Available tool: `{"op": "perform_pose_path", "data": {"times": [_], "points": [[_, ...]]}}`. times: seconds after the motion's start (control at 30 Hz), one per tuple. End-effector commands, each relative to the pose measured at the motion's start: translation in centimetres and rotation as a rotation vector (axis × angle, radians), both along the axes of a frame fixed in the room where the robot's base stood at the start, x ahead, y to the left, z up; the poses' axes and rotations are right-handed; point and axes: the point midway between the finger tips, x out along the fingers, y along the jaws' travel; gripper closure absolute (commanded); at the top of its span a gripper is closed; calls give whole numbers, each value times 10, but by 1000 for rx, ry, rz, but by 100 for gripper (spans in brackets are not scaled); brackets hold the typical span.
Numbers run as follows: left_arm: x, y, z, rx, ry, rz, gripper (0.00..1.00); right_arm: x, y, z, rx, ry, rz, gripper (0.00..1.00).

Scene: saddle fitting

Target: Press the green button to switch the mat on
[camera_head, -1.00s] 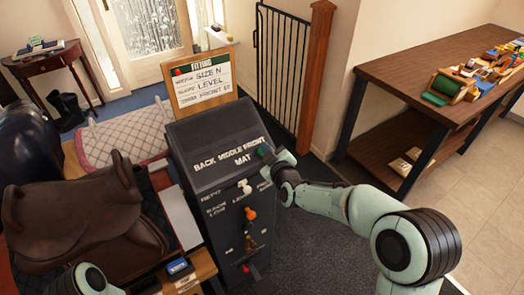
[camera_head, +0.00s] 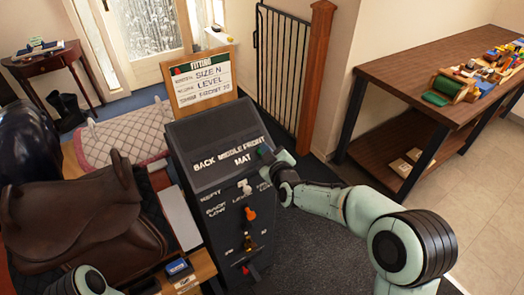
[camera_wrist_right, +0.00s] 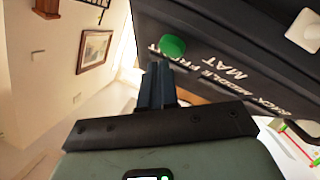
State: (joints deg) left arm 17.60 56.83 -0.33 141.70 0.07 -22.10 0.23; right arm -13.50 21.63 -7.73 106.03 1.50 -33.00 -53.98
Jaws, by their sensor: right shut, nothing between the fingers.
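The dark console (camera_head: 212,185) stands in the middle of the head view, with "BACK MIDDLE FRONT MAT" in white on its sloped face. The round green button (camera_wrist_right: 172,46) shows clearly on the console in the right wrist view. In the head view it is mostly hidden by my right gripper (camera_head: 267,157), at the console's upper right edge. In the wrist view my right gripper (camera_wrist_right: 157,66) is shut and empty, its fingertips close by the button. I cannot tell whether they touch it. My left gripper is out of view; only part of that arm shows at bottom left.
A white knob (camera_head: 244,187) and an orange knob (camera_head: 250,213) sit lower on the console. A brown saddle (camera_head: 80,215) is to its left, and a fitting board (camera_head: 202,80) stands behind it. A wooden workbench (camera_head: 400,78) is at right, with open floor before it.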

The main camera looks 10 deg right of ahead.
Motion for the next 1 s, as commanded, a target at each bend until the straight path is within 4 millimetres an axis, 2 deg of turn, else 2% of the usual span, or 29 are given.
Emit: {"op": "perform_pose_path", "data": {"times": [1.0], "points": [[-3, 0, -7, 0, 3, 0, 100, 6, 2, -10, 0, 1, 0, 100]]}}
